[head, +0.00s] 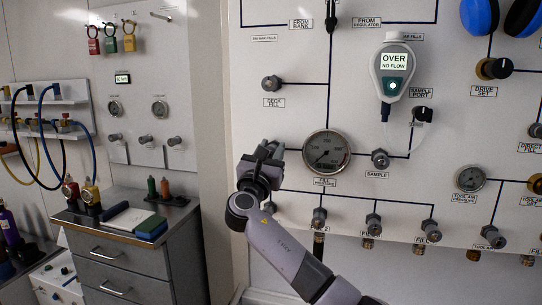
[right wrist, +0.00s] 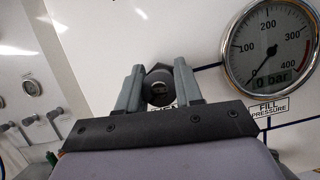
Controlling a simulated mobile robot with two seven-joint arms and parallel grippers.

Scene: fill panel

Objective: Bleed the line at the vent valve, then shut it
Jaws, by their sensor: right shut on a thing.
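My right gripper (head: 265,152) is at the panel, left of the fill pressure gauge (head: 326,153). In the right wrist view its two fingers (right wrist: 157,85) are shut on a dark valve knob (right wrist: 158,88) with a round centre, one finger on each side. This looks like the vent valve; the label below it is mostly hidden by my gripper. In the head view the gripper hides the knob. The fill pressure gauge in the right wrist view (right wrist: 268,48) reads 0 bar. My left gripper is not in view.
A handheld analyser (head: 393,72) on the panel shows OVER, NO FLOW. A sample valve (head: 380,159) is right of the gauge, a deck fill knob (head: 271,83) above my gripper. Several fill valves line the panel's lower part. A drawer cabinet (head: 130,250) stands at left.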

